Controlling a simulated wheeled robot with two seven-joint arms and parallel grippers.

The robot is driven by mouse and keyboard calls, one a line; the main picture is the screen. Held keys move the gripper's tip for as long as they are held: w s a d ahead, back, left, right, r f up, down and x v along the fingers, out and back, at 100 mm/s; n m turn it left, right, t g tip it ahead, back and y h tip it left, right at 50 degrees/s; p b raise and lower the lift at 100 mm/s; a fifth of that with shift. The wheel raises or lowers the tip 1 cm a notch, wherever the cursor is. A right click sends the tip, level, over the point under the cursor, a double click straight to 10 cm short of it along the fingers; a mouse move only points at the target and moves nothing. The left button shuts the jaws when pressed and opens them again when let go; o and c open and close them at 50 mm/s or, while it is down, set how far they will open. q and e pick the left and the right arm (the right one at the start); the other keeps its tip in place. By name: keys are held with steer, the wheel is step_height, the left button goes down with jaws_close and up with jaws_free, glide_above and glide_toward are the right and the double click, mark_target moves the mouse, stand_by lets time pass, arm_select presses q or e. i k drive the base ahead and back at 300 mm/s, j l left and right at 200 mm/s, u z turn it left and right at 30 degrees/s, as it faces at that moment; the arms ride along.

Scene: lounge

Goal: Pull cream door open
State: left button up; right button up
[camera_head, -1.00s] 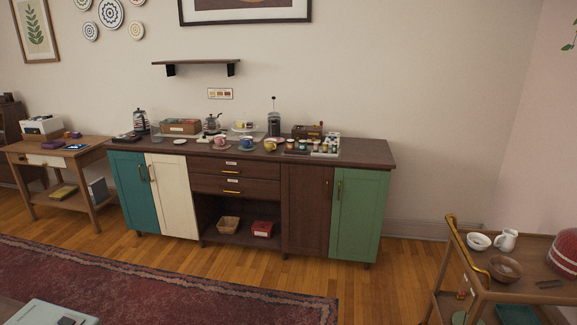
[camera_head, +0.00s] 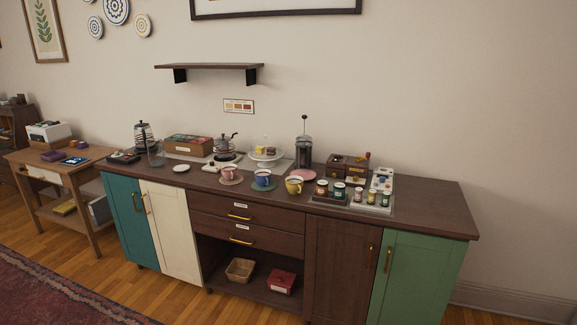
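The cream door (camera_head: 171,232) is on the left part of the long sideboard, between the teal door (camera_head: 130,222) and the drawers. It looks shut, flush with the cabinet front. Its brass handle (camera_head: 147,204) is upright near its left edge, beside the teal door's handle (camera_head: 136,202). Neither of my grippers shows in the head view.
The sideboard top (camera_head: 432,207) carries cups, jars, a kettle and a french press. A wooden side table (camera_head: 92,155) stands close on the left. A red rug (camera_head: 50,297) lies at the lower left. Wood floor (camera_head: 180,297) is free before the cabinet.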

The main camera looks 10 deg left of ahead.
mark_target(166, 207)
steer(key=i+j+u, duration=0.1)
steer(key=i+u, duration=0.6)
steer(key=u, duration=0.15)
steer(key=i+l+u, duration=0.1)
steer(key=i+u, duration=0.3)
steer(key=i+l+u, duration=0.25)
steer(key=u, duration=0.2)
steer(key=i+j+u, duration=0.15)
steer(key=i+u, duration=0.35)
steer(key=i, duration=0.3)
steer(key=i+j+z, duration=0.2)
steer(key=z, duration=0.3)
steer(key=i+j+z, duration=0.25)
steer(key=z, duration=0.25)
steer(key=j+z, duration=0.25)
steer(key=z, duration=0.2)
steer(key=j+z, duration=0.2)
steer(key=z, duration=0.25)
steer(key=k+j+z, duration=0.15)
steer(key=z, duration=0.35)
